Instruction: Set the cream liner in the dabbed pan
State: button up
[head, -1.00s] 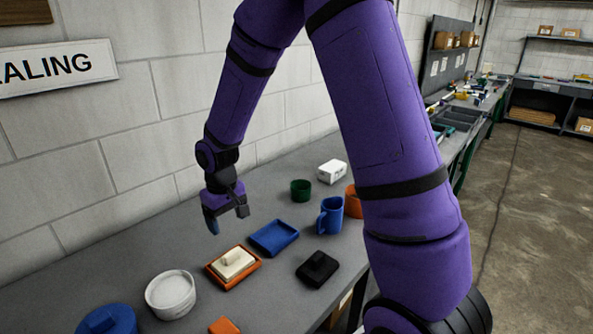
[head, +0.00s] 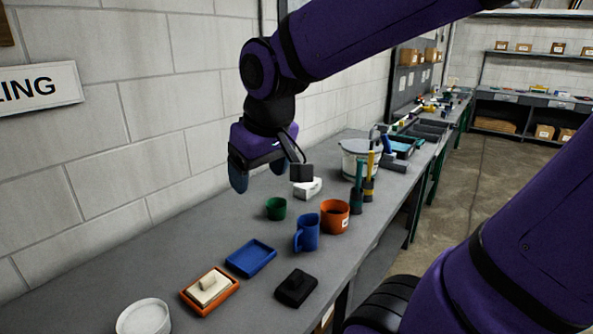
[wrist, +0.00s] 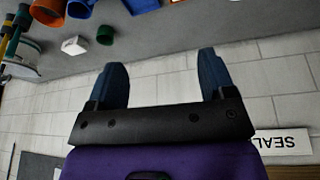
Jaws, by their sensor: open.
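The cream liner (head: 207,289), a small block with a raised grip on top, sits inside an orange pan (head: 228,297) on the bench in the head view. A blue pan (head: 251,258) lies just behind it, flat and empty. I cannot make out a dab in either pan. My gripper (head: 270,180) is raised above the bench near the wall, behind and above the pans, open and empty. In the wrist view its two fingers (wrist: 163,80) are spread apart with only wall and bench edge beyond them.
A black lidded block (head: 296,288), blue mug (head: 307,234), orange pot (head: 334,217), green cup (head: 276,208) and white box (head: 307,188) stand around the pans. A white round tub (head: 143,318) is at front left. Brushes (head: 369,184) and a bucket (head: 357,160) stand farther back.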

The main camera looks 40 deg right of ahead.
jog(key=s+r+t, duration=0.1)
jog(key=s+r, duration=0.1)
jog(key=s, duration=0.6)
jog(key=shift+s+d+r, duration=0.15)
jog(key=shift+d+r, duration=0.05)
jog(key=shift+d, duration=0.25)
